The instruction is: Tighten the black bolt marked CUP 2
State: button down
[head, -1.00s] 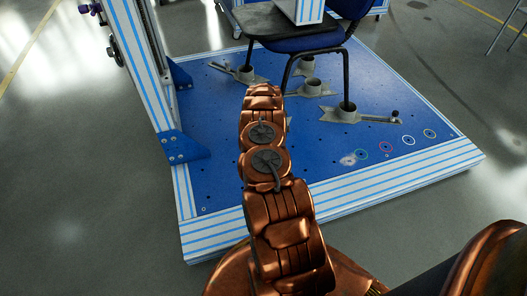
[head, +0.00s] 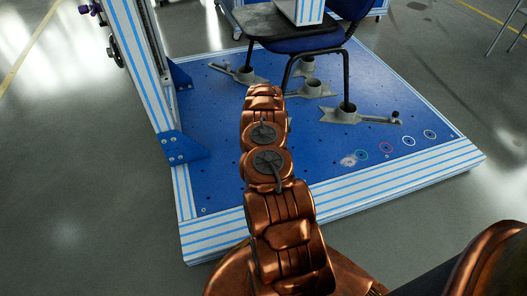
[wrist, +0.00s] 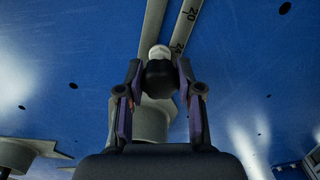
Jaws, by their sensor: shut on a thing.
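In the wrist view a black bolt (wrist: 159,81) sits between the two fingers of my gripper (wrist: 160,74), which is shut on it. A small pale round part shows just beyond the bolt. Under it is a grey arm of a cup fixture (wrist: 151,122). No CUP 2 marking is readable, so I cannot tell the bolt's label. In the head view my copper arm hides the gripper and this bolt. Grey cup fixtures (head: 344,112) stand around the chair legs on the blue plate (head: 330,160). Another dark knob (head: 396,114) shows on the right fixture's arm.
The chair (head: 300,40) stands on the plate. A striped upright frame post (head: 140,70) with a blue bracket (head: 184,146) is at the left. A grey ruler strip (wrist: 186,24) with numbers lies by the bolt. Coloured rings mark the plate's right front, which is otherwise clear.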

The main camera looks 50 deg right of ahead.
jog(key=shift+a+m+p, duration=0.1)
jog(key=shift+m+p, duration=0.55)
jog(key=shift+m, duration=1.35)
jog(key=c, duration=0.8)
grip_release()
jog(key=shift+o, duration=0.2)
jog(key=n, duration=0.3)
jog(key=shift+f, duration=0.1)
jog(key=shift+n, duration=0.5)
